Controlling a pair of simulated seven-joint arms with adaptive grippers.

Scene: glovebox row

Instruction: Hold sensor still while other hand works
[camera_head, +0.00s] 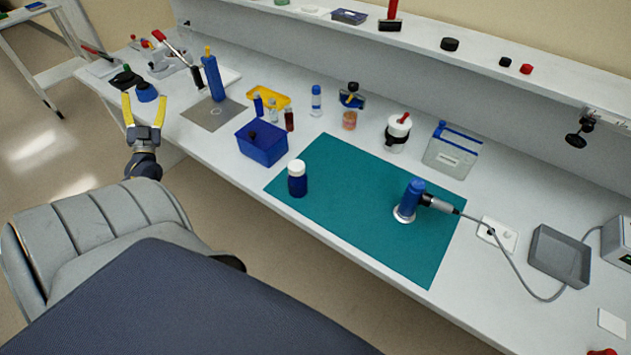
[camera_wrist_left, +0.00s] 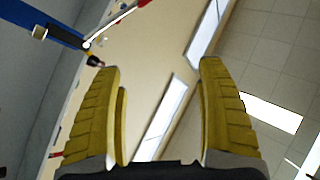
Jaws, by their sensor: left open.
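The sensor is a blue upright body (camera_head: 412,196) on a round silver base, standing on the teal mat (camera_head: 340,224). A grey cylindrical connector (camera_head: 438,204) with a cable sits against its right side. My left gripper (camera_head: 143,112) has yellow fingers and is open and empty, at the left beyond the bench's front edge, far from the sensor. Its yellow fingers (camera_wrist_left: 162,115) also show spread apart in the left wrist view, with nothing between them. The sensor does not show in the wrist view. My right gripper is not in view.
A white-capped blue bottle (camera_head: 297,180) stands on the mat's left part. A blue bin (camera_head: 262,144), small vials and a yellow tray (camera_head: 268,98) stand behind it. A grey tray (camera_head: 558,255) lies at right, with the cable looping before it. The mat's front is clear.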

